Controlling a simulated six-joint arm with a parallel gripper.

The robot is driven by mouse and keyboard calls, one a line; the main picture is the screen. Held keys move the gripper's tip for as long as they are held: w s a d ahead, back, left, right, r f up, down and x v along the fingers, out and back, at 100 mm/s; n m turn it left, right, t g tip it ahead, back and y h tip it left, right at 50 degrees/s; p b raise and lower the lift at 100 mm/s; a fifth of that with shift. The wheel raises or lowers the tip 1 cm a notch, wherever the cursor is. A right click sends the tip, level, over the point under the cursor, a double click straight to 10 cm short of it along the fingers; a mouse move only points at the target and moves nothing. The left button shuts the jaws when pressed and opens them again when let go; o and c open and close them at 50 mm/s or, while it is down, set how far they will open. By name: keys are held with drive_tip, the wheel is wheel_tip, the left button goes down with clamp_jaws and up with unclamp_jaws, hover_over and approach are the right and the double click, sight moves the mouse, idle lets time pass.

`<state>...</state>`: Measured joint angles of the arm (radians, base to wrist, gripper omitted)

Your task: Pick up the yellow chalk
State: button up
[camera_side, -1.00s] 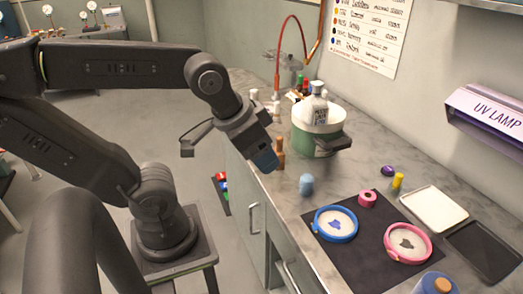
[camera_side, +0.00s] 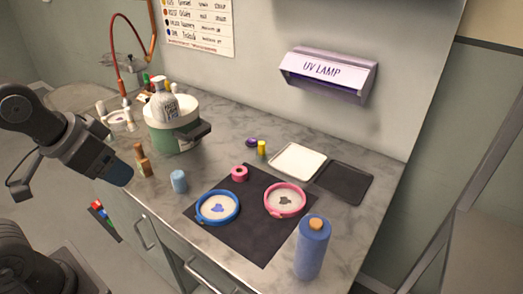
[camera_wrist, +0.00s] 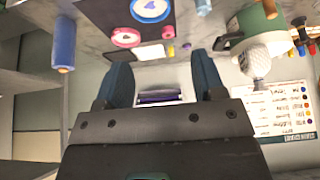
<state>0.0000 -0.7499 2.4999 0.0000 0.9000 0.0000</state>
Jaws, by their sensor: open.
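The yellow chalk (camera_side: 262,148) is a short yellow cylinder standing upright on the marble counter, beside a dark purple disc (camera_side: 251,142) and left of a white tray. In the wrist view a small yellow spot (camera_wrist: 171,51) that looks like it appears upside down, beyond the fingers. My gripper (camera_side: 121,176) is at the counter's left front edge, well away from the chalk, with the brown bottle and light blue cup between. In the wrist view my gripper (camera_wrist: 160,70) has its two blue-grey fingers apart with nothing between them.
A black mat (camera_side: 245,230) holds blue (camera_side: 218,221) and pink (camera_side: 300,210) hoops and a pink roll (camera_side: 239,174). A blue bottle (camera_side: 312,250) stands in front. A green pot (camera_side: 170,143), brown bottle (camera_side: 144,168) and light blue cup (camera_side: 179,185) stand left.

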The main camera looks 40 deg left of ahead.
idle(0.3)
drive_tip(key=shift+c, duration=0.8)
drive_tip(key=w+r+n, duration=0.2)
drive_tip(key=w+r, duration=0.2)
drive_tip(key=w, duration=0.8)
drive_tip(key=n+g+y, duration=0.2)
drive_tip(key=n, duration=0.1)
hover_over(262, 143)
drive_tip(key=s+d, duration=0.2)
drive_tip(key=s, duration=0.4)
wheel_tip(262, 143, down, 10)
drive_tip(key=f, duration=0.1)
drive_tip(key=x, duration=0.4)
drive_tip(key=w+x, duration=0.1)
drive_tip(key=x, duration=0.4)
drive_tip(key=shift+w+d, duration=0.15)
drive_tip(key=shift+d, duration=0.05)
drive_tip(key=shift+x, duration=3)
drive_tip(key=shift+w, duration=0.1)
